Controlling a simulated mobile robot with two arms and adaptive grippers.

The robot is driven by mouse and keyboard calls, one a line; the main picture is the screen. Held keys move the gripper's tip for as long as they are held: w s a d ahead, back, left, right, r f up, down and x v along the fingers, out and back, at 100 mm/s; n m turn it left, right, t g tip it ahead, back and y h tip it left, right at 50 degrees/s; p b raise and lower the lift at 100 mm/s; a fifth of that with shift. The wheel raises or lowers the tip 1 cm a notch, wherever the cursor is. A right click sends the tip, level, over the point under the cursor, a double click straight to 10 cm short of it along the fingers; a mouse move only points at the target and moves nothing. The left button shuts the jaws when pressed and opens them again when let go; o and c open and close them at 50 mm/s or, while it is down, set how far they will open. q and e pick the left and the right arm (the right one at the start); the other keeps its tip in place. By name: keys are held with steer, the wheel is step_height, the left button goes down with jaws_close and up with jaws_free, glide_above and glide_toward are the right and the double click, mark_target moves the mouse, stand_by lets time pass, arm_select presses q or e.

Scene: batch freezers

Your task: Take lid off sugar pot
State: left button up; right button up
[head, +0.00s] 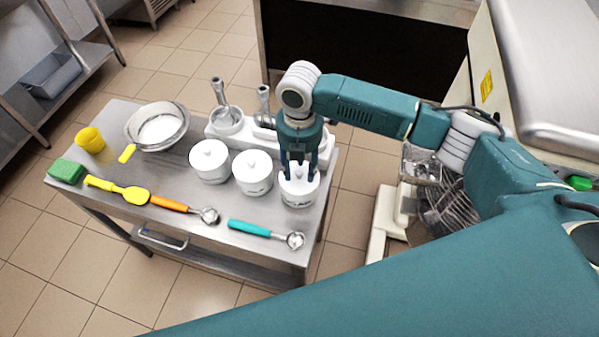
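Three white lidded pots stand in a row on the steel table: a left pot (210,162), a middle pot (253,173) and a right pot (299,187). I cannot read which one is the sugar pot. My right gripper (300,172) points down over the right pot, its two dark fingers apart on either side of the lid's top. The lid seems to sit on the pot. The knob is mostly hidden between the fingers, and I cannot tell if they touch it. My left gripper is not in view.
On the steel table (190,225) lie a teal-handled scoop (250,228), an orange-handled scoop (172,204), a yellow spatula (135,194) and a green sponge (66,171). A yellow cup (91,140) and metal bowl (157,126) stand behind. A white holder (222,137) with metal utensils is behind the pots.

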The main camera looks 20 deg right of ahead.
steer(key=shift+f, duration=0.35)
steer(key=c, duration=0.9)
steer(key=shift+r, duration=0.15)
